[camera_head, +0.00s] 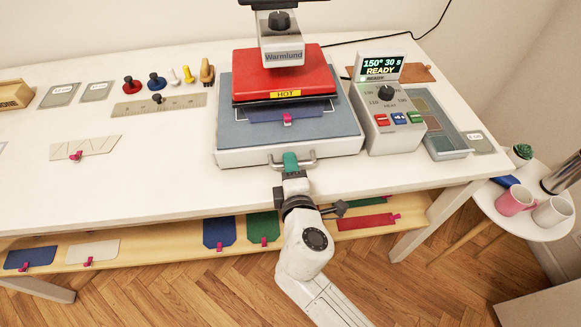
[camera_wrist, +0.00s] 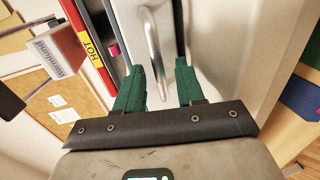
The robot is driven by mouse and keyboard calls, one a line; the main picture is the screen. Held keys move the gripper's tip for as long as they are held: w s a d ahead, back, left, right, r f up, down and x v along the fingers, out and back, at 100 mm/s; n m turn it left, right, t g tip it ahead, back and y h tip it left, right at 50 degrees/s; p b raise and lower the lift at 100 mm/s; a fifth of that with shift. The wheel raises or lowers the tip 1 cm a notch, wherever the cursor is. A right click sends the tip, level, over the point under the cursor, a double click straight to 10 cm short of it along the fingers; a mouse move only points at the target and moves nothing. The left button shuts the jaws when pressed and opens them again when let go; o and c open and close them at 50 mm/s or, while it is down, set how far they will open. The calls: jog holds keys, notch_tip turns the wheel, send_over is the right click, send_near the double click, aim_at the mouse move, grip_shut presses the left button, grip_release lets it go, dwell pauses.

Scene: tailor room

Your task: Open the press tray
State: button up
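The press tray (camera_head: 240,155) is a pale grey block with a blue-grey pad, under the red press plate (camera_head: 285,80) marked HOT. A metal bar handle (camera_head: 309,163) is on its front; it also shows in the wrist view (camera_wrist: 153,45). My gripper (camera_head: 290,160) is at the middle of the handle in the head view. In the wrist view its green fingers (camera_wrist: 159,75) are apart, with the handle bar in the gap between them. I cannot tell whether either finger touches the bar. A blue piece (camera_head: 285,112) with a pink tab lies on the pad.
The control box (camera_head: 388,118) reads 150° 30 s READY, right of the press. A grey bin (camera_head: 446,142) stands beyond it. The low shelf (camera_head: 140,245) holds several coloured pieces.

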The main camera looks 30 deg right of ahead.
grip_shut()
dwell(0.3)
dwell(0.4)
